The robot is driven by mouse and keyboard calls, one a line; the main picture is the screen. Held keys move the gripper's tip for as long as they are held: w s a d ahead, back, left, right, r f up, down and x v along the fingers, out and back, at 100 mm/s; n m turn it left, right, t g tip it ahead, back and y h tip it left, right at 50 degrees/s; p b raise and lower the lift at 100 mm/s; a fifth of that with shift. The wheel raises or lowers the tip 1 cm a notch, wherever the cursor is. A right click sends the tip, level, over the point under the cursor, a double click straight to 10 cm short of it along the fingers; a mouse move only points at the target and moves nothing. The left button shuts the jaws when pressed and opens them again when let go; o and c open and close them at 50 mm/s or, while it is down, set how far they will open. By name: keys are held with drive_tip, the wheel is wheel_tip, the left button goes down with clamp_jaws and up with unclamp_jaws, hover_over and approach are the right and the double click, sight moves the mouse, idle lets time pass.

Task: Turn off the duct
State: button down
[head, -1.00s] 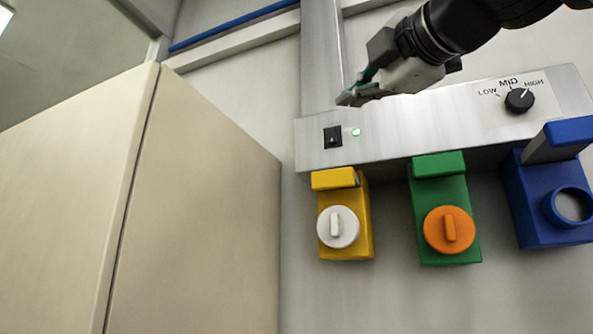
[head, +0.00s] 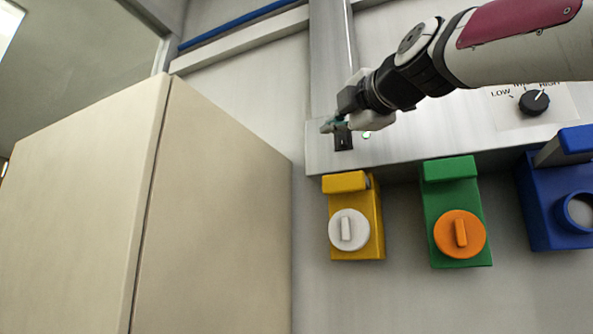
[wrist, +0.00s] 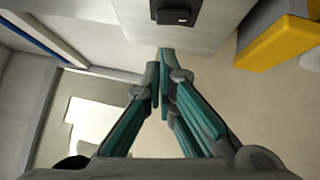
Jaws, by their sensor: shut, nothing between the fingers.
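The duct is a long brushed-metal panel (head: 420,145) on the wall. Its black rocker switch (head: 344,141) sits near the panel's left end, with a small light (head: 366,134) just to its right. My gripper (head: 328,126) is shut and empty, its tips up and left of the switch in the head view and covering part of it. In the wrist view the switch (wrist: 176,13) is at the top, just beyond and right of my closed fingertips (wrist: 161,60). I cannot tell whether they touch the panel. A black knob (head: 535,102) marked low, mid and high is farther right.
Yellow (head: 370,225), green (head: 480,200) and blue (head: 545,205) fixtures hang below the panel. The yellow and green ones carry round knobs. A tall beige cabinet (head: 220,220) stands at left, with bare wall between it and the panel.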

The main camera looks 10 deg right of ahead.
sight(342, 138)
drive_tip(key=shift+w+d+r, duration=0.2)
drive_tip(key=shift+w+d, duration=0.25)
drive_tip(key=shift+w, duration=0.1)
drive_tip(key=shift+w+d+r, duration=0.15)
drive_tip(key=shift+w+d, duration=0.25)
drive_tip(key=shift+w, duration=0.1)
drive_tip(key=shift+w+p, duration=0.1)
drive_tip(key=shift+p, duration=0.35)
